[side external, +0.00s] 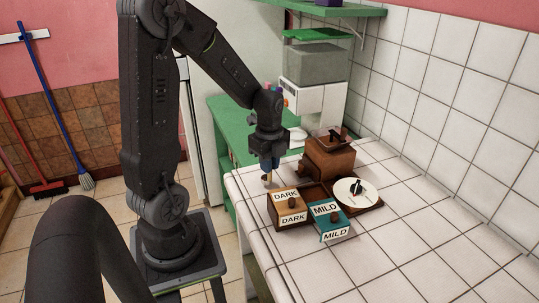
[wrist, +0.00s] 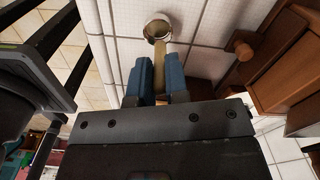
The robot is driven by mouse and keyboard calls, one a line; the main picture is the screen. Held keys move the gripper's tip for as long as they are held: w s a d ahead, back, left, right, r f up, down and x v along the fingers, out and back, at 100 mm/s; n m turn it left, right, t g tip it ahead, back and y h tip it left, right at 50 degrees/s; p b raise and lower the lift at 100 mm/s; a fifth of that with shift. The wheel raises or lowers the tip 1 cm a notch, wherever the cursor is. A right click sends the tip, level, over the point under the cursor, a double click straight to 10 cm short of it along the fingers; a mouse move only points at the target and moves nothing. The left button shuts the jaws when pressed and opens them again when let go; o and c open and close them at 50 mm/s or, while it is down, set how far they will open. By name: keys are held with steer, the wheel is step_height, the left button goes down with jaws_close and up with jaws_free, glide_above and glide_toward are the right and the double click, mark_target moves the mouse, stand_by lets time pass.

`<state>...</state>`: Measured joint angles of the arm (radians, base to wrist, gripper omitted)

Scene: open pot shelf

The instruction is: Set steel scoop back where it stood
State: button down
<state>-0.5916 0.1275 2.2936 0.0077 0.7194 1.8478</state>
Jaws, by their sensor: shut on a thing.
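The steel scoop shows in the wrist view (wrist: 158,28) as a round metal cup on a straight, tan-looking handle. My gripper (wrist: 159,75) has its two blue fingers shut on that handle, with the cup sticking out past the fingertips. In the side view my gripper (side external: 269,166) points down over the near left part of the tiled counter, behind the DARK box. The scoop (side external: 266,180) is small there, just below the fingers. I cannot tell whether it touches the counter.
A box marked DARK (side external: 288,208) and a teal box marked MILD (side external: 330,220) stand in front. A brown wooden grinder (side external: 329,160) stands behind them. A white dial-like disc (side external: 350,194) with a black knob lies at right. The counter's right front (side external: 420,240) is clear.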

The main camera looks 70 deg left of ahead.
steer(key=shift+f, duration=0.4)
steer(key=shift+f, duration=0.4)
stand_by(0.4)
steer(key=c, duration=1.1)
jaws_free()
steer(key=shift+o, duration=0.2)
steer(key=shift+r, duration=0.1)
steer(key=shift+r, duration=3.45)
steer(key=shift+d, duration=0.1)
steer(key=s+d+r+n+t, duration=0.2)
steer(key=s+d+r+n, duration=0.1)
steer(key=d+r+n, duration=0.2)
steer(key=s+d+r+n+t, duration=0.3)
steer(key=d+n, duration=0.6)
steer(key=d, duration=0.3)
steer(key=shift+s+d+r+t, duration=0.3)
steer(key=shift+s+r, duration=0.35)
steer(key=shift+r, duration=0.2)
